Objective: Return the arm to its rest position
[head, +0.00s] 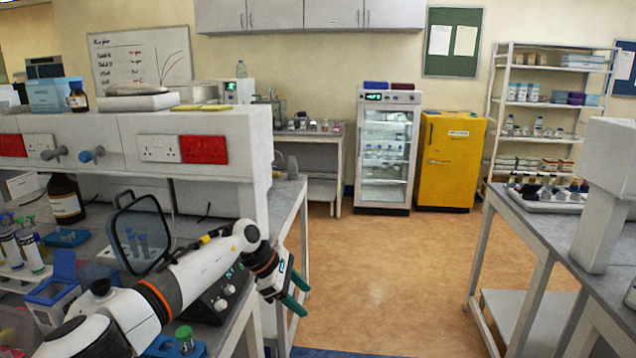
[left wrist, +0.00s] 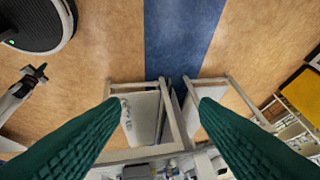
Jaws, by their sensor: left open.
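My left arm (head: 185,280) reaches in from the lower left over the left bench. My left gripper (head: 297,292) is at the bench's right end, beside the aisle, with its two green fingers apart. In the left wrist view the gripper (left wrist: 162,104) is open, with nothing between the fingers, and the floor and bench frames lie beyond. A small white and black arm end, which looks like my right gripper (left wrist: 36,72), shows at the left of that view. It is too small to tell its jaws. The head view does not show it.
Near my left arm on the bench are a framed dark panel (head: 140,234), a brown bottle (head: 66,199), a blue box (head: 53,296) and a green-capped vial (head: 185,339). The aisle floor (head: 385,285) is clear. Another bench (head: 530,215) stands at right.

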